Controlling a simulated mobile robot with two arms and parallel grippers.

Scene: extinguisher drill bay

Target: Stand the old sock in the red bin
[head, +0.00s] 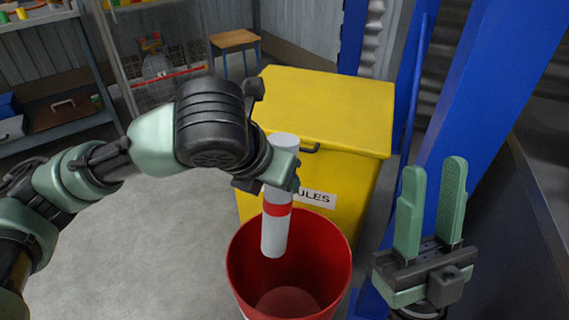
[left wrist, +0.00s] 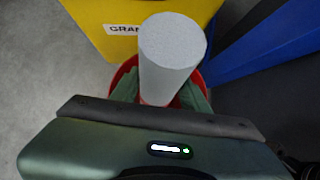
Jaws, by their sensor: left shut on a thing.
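The old sock (head: 275,235) is a pale grey cylinder with a red band, nearly upright with a slight tilt. My left gripper (head: 281,176) is shut on its upper part. In the head view its lower end shows against the mouth of the red bin (head: 341,270); I cannot tell if it is below the rim. The left wrist view shows the sock's top end (left wrist: 172,42) between my left fingers (left wrist: 158,96), with bits of the red bin (left wrist: 122,72) behind. My right gripper (head: 434,168) is open and empty, right of the bin.
A yellow lidded box (head: 330,110) with a label stands right behind the bin. A blue post (head: 495,110) rises at the right. Metal shelves (head: 60,120) and a small stool (head: 234,40) are at the back left. The grey floor (head: 150,260) left of the bin is clear.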

